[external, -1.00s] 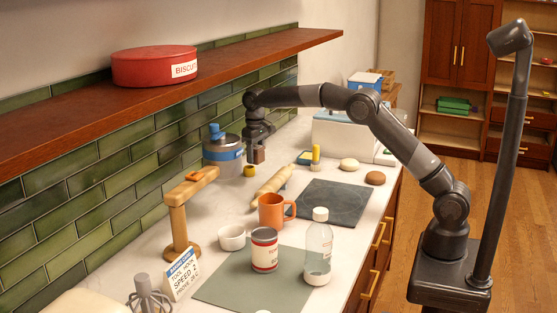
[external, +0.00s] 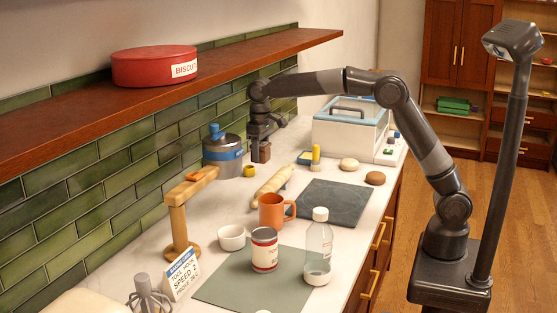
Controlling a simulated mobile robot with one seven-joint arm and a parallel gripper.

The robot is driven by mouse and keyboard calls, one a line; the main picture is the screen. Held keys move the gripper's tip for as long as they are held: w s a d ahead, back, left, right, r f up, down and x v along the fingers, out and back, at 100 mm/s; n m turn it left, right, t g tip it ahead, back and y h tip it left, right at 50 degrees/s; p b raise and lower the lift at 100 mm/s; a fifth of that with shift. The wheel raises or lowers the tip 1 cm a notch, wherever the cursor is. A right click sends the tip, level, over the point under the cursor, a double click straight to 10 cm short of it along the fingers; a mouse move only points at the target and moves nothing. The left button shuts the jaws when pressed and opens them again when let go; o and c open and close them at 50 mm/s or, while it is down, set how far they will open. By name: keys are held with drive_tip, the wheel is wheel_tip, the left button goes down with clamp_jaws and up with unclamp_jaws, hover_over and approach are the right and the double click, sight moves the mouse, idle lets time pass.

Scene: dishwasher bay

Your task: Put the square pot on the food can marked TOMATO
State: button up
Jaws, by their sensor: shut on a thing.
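My gripper (external: 261,139) is at the far left part of the counter, beside the tiled wall. It points down and is shut on a small brown square pot (external: 262,153). Whether the pot touches the counter is hard to tell. The food can (external: 264,260), red and white with a silver lid, stands upright on the grey-green mat at the front. Its label is too small to read fully. Nothing is on its lid. My gripper is well behind the can.
An orange mug (external: 271,210), white bowl (external: 231,238) and clear bottle (external: 318,262) stand close around the can. A rolling pin (external: 273,187), yellow cup (external: 250,171) and blue-banded canister (external: 222,160) are near my gripper. The shelf (external: 150,92) overhangs the left. The dark slab (external: 336,204) is bare.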

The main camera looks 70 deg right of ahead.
drive_tip(key=s+a+r, duration=0.3)
drive_tip(key=s+a, duration=0.3)
drive_tip(key=a, duration=0.5)
hover_over(264, 233)
drive_tip(key=f, duration=0.3)
drive_tip(key=shift+d+f, duration=0.35)
drive_tip(key=shift+a+f, duration=0.35)
drive_tip(key=shift+f, duration=1.85)
drive_tip(key=shift+f, duration=0.2)
drive_tip(key=o, duration=1.1)
